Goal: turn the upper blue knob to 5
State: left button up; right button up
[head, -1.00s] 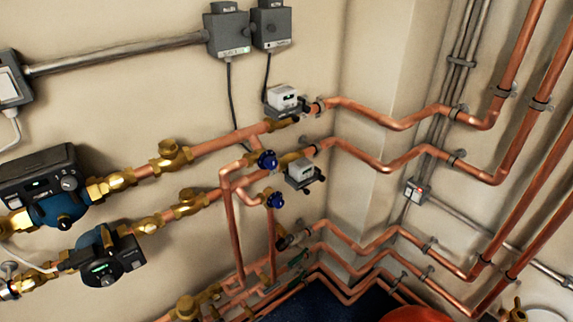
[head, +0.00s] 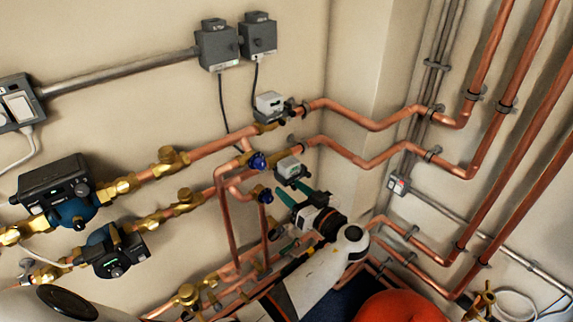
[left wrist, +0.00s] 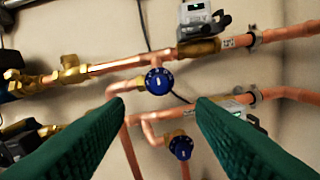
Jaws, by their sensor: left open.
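The upper blue knob (head: 257,161) sits on the copper pipework of the manifold. In the left wrist view it shows face-on (left wrist: 159,81), with white marks around its face too small to read. The lower blue knob (head: 265,195) is below it and also shows in the left wrist view (left wrist: 181,147). My left gripper (head: 292,197) is open and empty, just right of the lower knob in the head view. In the left wrist view its two green fingers (left wrist: 161,104) are spread, with the upper knob between and beyond their tips, apart from them. My right gripper is not in view.
Copper pipes (head: 228,138) run along the wall around the knobs. Grey-white actuator boxes (head: 269,103) sit on the upper pipes, close to the knobs. Pumps (head: 56,192) are at the left. A red rounded thing (head: 392,307) is at the bottom.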

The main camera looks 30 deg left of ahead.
aim_at(263, 166)
pick_arm(q)
jog(key=p+x, duration=0.6)
jog(key=x, duration=0.5)
jog(key=shift+a+r, duration=0.15)
jog(key=shift+w+a+f, duration=0.15)
jog(key=shift+a+f, duration=0.05)
jog(key=shift+a, duration=0.3)
